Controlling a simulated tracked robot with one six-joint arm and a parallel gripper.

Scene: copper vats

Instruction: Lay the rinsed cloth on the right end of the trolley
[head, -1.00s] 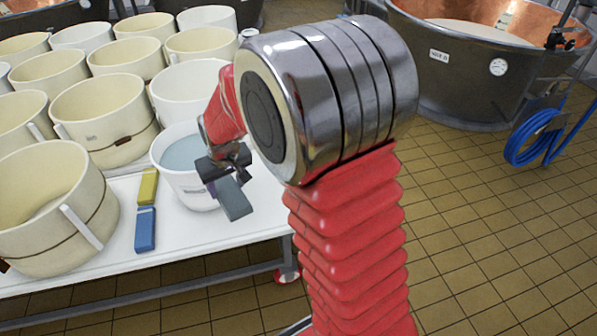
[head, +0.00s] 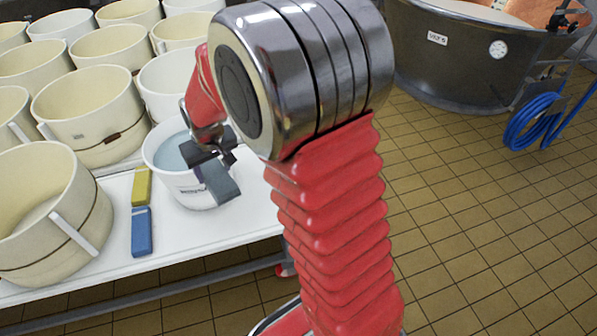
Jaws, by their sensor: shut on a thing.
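My gripper (head: 212,160) is in front of the white bucket of bluish liquid (head: 172,162), partly covering it. It is shut on a grey slab-like piece (head: 222,184), which seems to be the cloth; its edges against the jaws are hard to tell. The grey piece hangs tilted over the bucket's right side in the picture. The white trolley (head: 225,229) carries the bucket near its right end. My red arm hides part of that end.
A yellow piece (head: 141,186) and a blue piece (head: 141,232) lie on the trolley left of the bucket. Several cream tubs (head: 94,115) fill its left and back. A dark vat (head: 455,60) and a blue hose (head: 535,120) stand at right. The tiled floor between is clear.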

